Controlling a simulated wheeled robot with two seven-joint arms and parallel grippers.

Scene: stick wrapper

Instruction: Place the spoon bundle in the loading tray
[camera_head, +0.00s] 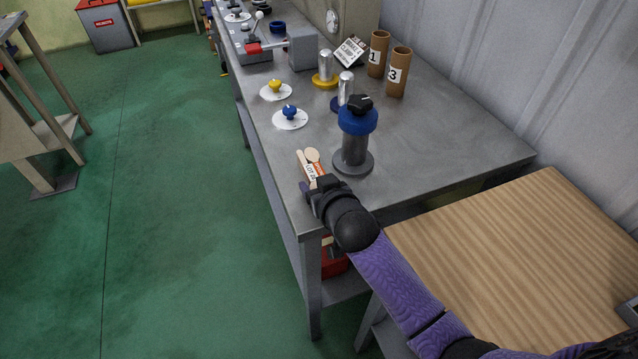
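The spoon bundle (311,163) is pale wooden spoons with a white and red label wrapped around them. It is at the left front edge of the grey metal bench, beside the grey and blue cylinder. My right gripper (313,188) is at the near end of the bundle, and its fingers overlap or touch that end. The wrist hides much of the fingers, so I cannot tell whether they are closed on it. My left gripper is not in view. I cannot clearly identify the loading tray.
The grey and blue cylinder (355,145) stands close right of the bundle. White discs with blue (290,117) and yellow (275,90) knobs lie farther back. Cardboard tubes (398,73) stand near the wall. The wooden tabletop (520,265) at right is mostly clear; a grey object (628,312) is cut off there.

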